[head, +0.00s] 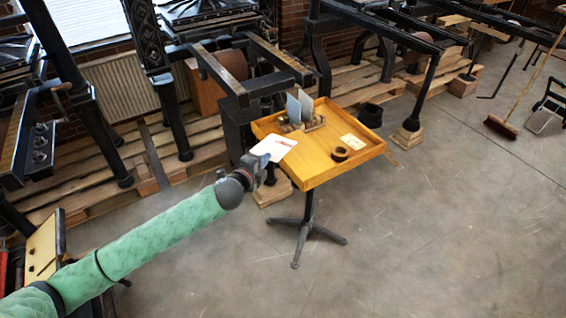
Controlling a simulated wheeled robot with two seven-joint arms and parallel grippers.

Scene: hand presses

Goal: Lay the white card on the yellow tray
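The white card (275,147), with a small red mark, is at the left edge of the yellow tray (320,172), partly over its rim. I cannot tell whether it touches the tray. My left gripper (262,160) is at the card's near left corner and looks shut on it; the fingertips are small and partly hidden. The tray is a shallow wooden box on a dark pedestal stand. My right gripper is not in view.
On the tray stand a small rack (302,125) with blue-grey cards (299,106), a dark ring (340,154) and a cream card (353,141). Black presses crowd the left and back. The floor at right is open, with a broom (501,127) farther off.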

